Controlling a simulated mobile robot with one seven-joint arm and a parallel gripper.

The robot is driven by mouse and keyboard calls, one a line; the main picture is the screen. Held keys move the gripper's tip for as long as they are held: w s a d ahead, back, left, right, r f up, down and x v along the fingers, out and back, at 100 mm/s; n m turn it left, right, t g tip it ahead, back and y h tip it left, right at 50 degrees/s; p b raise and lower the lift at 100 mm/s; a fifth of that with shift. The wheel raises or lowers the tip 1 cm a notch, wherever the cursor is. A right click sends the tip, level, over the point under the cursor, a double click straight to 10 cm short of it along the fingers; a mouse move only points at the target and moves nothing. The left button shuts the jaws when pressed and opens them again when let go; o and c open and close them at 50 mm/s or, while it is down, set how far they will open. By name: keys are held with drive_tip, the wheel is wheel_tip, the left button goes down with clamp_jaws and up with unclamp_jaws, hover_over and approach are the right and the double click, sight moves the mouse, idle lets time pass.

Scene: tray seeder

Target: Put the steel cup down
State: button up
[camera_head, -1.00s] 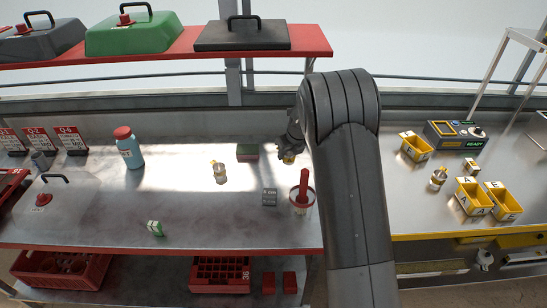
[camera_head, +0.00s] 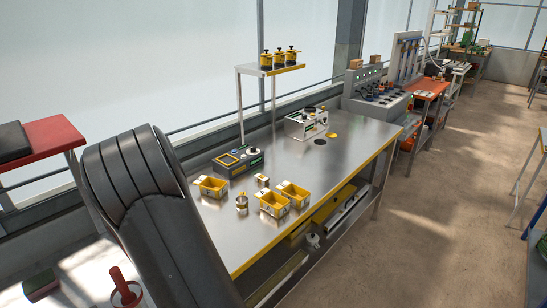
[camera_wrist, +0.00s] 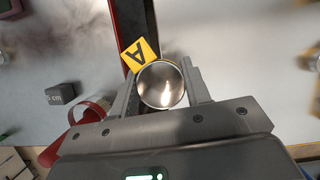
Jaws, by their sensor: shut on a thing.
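The steel cup (camera_wrist: 162,88) shows in the wrist view from above, round and shiny inside, with a yellow tag marked A at its rim. My gripper (camera_wrist: 159,78) is shut on it, one finger on each side. In the wrist view it is over the red-edged strip between two benches; its height cannot be told. In the head view my arm hides the gripper and the held cup. A similar small metal cup with yellow (camera_head: 242,202) stands on the right-hand steel bench.
The steel bench (camera_head: 345,155) holds yellow bins (camera_head: 272,204), a dark device with a display (camera_head: 238,160) and a white device (camera_head: 306,124). Its middle is fairly clear. On the left bench a grey block (camera_wrist: 60,94) and a red-handled item (camera_head: 124,288) stand near the gripper.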

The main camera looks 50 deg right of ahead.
drive_tip(key=s+d+r+m+h, duration=0.1)
drive_tip(key=s+d+r+m, duration=0.15)
drive_tip(key=s+d, duration=0.55)
drive_tip(key=s+d+r+m+h, duration=0.1)
drive_tip(key=s+d+m, duration=0.2)
drive_tip(key=s+d, duration=0.55)
drive_tip(key=w+a+f, duration=0.1)
drive_tip(key=w+f, duration=0.1)
drive_tip(key=w, duration=0.1)
drive_tip(key=w+a+f, duration=0.2)
drive_tip(key=w, duration=0.2)
drive_tip(key=w+a+f, duration=0.1)
drive_tip(key=w+f, duration=0.2)
drive_tip(key=w, duration=0.1)
drive_tip(key=shift+w+a, duration=0.25)
drive_tip(key=shift+a, duration=0.15)
drive_tip(key=shift+w+a+f, duration=0.1)
drive_tip(key=shift+f, duration=2)
drive_tip(key=shift+f, duration=0.15)
drive_tip(key=o, duration=1)
